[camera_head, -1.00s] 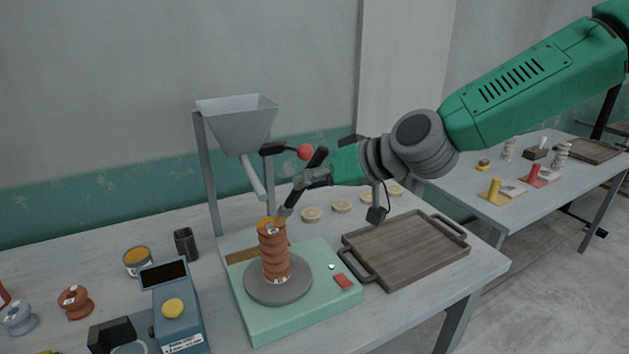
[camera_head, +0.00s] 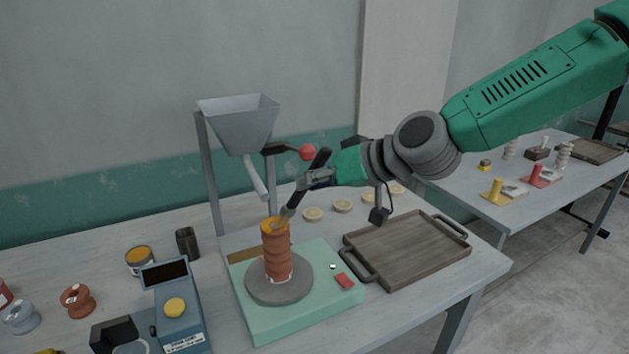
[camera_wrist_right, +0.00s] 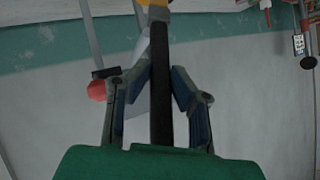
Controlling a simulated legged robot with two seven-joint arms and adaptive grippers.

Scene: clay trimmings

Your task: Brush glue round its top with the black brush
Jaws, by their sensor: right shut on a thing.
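A terracotta ribbed clay piece (camera_head: 277,253) stands upright on a grey round turntable (camera_head: 279,289) on a pale green base. Its top shows an orange-yellow patch of glue. My right gripper (camera_head: 310,179) is shut on the black brush (camera_head: 318,161), which it holds tilted. The brush tip is at the right side of the piece's top rim and seems to touch it. The brush handle (camera_wrist_right: 161,85) runs between the fingers in the right wrist view. My left gripper is not in view.
An open tin of yellow glue (camera_head: 140,261) and a dark cup (camera_head: 187,242) stand left. A hopper (camera_head: 238,122) with a red-knobbed lever stands behind the turntable. A wooden tray (camera_head: 406,252) lies to the right, with several pale discs behind it. A blue device (camera_head: 178,308) stands front left.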

